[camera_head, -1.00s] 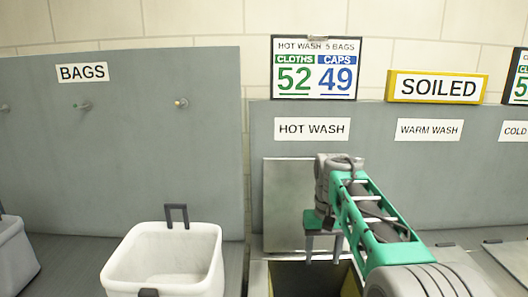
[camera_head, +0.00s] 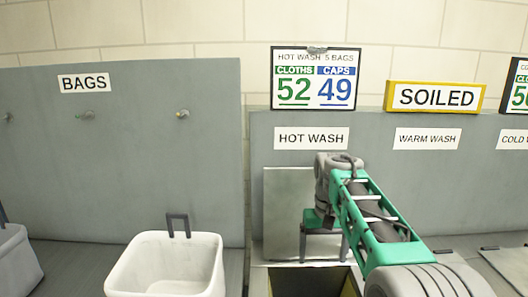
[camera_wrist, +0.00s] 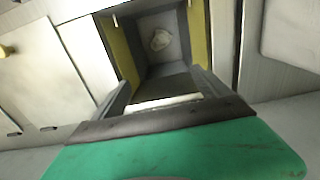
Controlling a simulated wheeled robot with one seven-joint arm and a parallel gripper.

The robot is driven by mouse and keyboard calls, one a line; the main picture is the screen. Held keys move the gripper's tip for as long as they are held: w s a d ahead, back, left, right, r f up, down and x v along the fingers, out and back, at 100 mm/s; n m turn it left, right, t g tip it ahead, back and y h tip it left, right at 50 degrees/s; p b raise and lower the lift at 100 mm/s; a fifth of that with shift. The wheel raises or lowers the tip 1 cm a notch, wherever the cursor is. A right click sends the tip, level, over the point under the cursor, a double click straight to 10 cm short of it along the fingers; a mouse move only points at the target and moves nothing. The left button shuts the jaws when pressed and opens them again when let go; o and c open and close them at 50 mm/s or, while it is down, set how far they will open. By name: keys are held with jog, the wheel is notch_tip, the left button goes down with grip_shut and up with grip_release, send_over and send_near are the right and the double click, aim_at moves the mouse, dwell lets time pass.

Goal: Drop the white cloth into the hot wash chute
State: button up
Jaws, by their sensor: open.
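The hot wash chute (camera_head: 308,284) is an open dark hatch below the HOT WASH label (camera_head: 311,138). In the wrist view the chute (camera_wrist: 118,48) shows yellow side walls and a grey shaft. A small crumpled whitish thing, which looks like the white cloth (camera_wrist: 160,40), lies down inside the shaft, apart from my fingers. My gripper (camera_head: 324,252) is over the chute, fingers pointing down. In the wrist view my gripper (camera_wrist: 163,88) has its fingers spread. A pale strip shows between them near the palm; I cannot tell what it is.
A white bin (camera_head: 168,262) stands left of the chute, below a BAGS panel (camera_head: 140,150) with pegs. The raised hatch lid (camera_head: 288,210) stands behind the chute. A WARM WASH label (camera_head: 427,138) is to the right.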

notch_tip(320, 180, up, 2)
jog(key=shift+r+p, duration=0.1)
jog(key=shift+p, duration=0.45)
notch_tip(320, 180, up, 8)
jog(key=shift+w, duration=0.1)
dwell(0.6)
